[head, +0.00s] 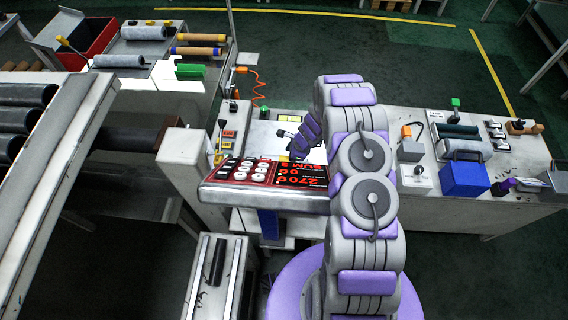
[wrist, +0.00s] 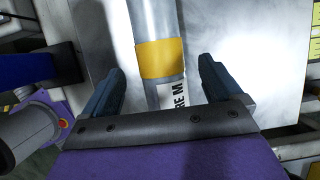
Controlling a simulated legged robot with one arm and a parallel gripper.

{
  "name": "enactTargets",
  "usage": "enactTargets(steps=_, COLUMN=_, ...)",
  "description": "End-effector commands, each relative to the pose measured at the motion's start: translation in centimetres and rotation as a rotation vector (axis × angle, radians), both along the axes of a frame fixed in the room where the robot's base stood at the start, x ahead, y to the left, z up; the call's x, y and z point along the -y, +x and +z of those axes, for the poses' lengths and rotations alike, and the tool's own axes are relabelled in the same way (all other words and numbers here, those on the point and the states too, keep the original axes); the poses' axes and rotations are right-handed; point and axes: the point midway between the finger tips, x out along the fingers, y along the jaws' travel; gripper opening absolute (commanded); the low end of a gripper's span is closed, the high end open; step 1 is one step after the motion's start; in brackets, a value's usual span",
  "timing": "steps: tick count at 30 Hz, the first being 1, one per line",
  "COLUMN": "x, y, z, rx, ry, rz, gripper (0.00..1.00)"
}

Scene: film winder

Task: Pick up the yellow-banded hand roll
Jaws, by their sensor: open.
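The yellow-banded hand roll (wrist: 160,60) shows in the wrist view as a grey cylinder with a wide yellow band and a white label with black letters. It runs from the top edge down between the two fingers of my gripper (wrist: 161,70). The fingers are open, one on each side of the roll, with gaps visible on both sides. The roll's lower end is hidden behind the gripper body. In the head view my gripper (head: 300,145) is over the white worktop behind the control panel. I cannot make out the roll there.
A control panel (head: 268,172) with a red display stands in front of the worktop. A blue box (head: 464,180) and a grey roll in a holder are on the right bench (head: 425,190). Several other rolls lie on the left cart, beside a red bin (head: 85,40).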

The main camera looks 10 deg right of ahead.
Motion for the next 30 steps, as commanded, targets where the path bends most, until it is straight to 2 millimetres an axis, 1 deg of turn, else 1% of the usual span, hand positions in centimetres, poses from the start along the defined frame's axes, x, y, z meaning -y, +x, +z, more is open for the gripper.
enactTargets(steps=1, x=-0.2, y=0.1, z=-1.0, rx=0.0, ry=-0.001, rz=0.002, gripper=0.92)
enactTargets(steps=6, x=-1.0, y=0.6, z=-3.0, rx=0.002, ry=-0.001, rz=0.001, gripper=0.92)
enactTargets(steps=9, x=-1.2, y=0.6, z=-3.3, rx=0.002, ry=-0.001, rz=0.0, gripper=0.92)
enactTargets(steps=14, x=-1.2, y=0.6, z=-3.1, rx=0.002, ry=-0.001, rz=0.0, gripper=0.92)
enactTargets(steps=30, x=-1.2, y=0.7, z=-3.1, rx=0.002, ry=-0.001, rz=0.0, gripper=0.41)
